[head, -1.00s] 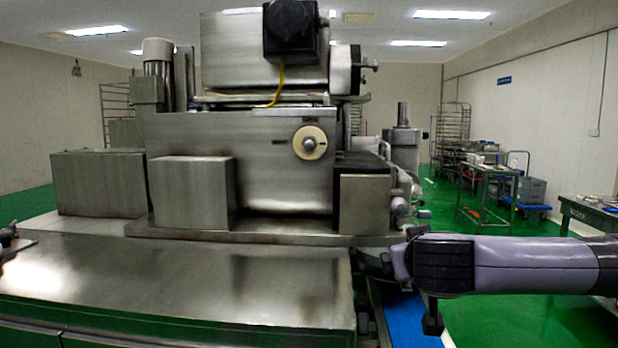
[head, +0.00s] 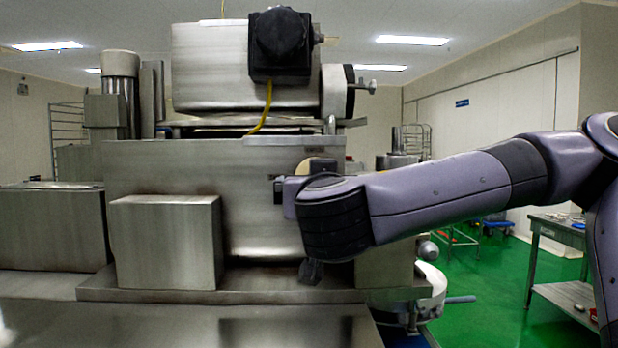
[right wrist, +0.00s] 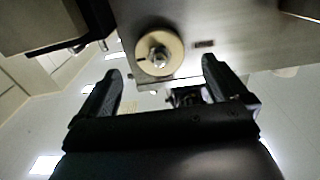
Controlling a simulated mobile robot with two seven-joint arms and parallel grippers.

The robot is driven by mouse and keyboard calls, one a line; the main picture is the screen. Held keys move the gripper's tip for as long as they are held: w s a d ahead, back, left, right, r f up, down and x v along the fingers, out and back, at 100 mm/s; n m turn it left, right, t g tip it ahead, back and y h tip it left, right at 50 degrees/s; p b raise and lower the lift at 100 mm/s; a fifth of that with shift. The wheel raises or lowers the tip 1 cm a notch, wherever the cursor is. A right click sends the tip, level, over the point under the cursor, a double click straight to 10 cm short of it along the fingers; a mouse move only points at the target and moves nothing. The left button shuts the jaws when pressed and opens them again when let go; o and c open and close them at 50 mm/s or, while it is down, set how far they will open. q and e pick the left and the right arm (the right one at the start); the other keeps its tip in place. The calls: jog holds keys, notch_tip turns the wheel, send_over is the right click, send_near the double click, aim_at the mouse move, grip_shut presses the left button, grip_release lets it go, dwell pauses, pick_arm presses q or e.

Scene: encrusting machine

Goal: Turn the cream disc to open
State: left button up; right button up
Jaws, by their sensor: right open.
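The cream disc (head: 322,165) is on the front of the steel machine (head: 180,165). In the head view only its upper part shows above my right arm; the rest is hidden. In the right wrist view the whole face of the disc (right wrist: 172,45) shows, with a metal knob (right wrist: 158,58) at its centre. My right gripper (right wrist: 163,78) is open and empty. Its two black fingers point toward the disc, spread wider than it, and the disc appears beyond the fingertips, apart from them. My left gripper is not in view.
A steel box (head: 165,240) stands at the machine's front left of my right arm. A black motor housing (head: 280,45) with a yellow cable sits above. A steel side table (head: 560,235) stands at the right. Green floor (head: 480,285) is open between.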

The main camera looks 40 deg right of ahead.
jog(key=p+x, duration=0.1)
jog(key=x, duration=0.4)
jog(key=shift+d+p, duration=0.1)
jog(key=shift+p, duration=0.2)
jog(key=c, duration=1)
jog(key=shift+c, duration=0.2)
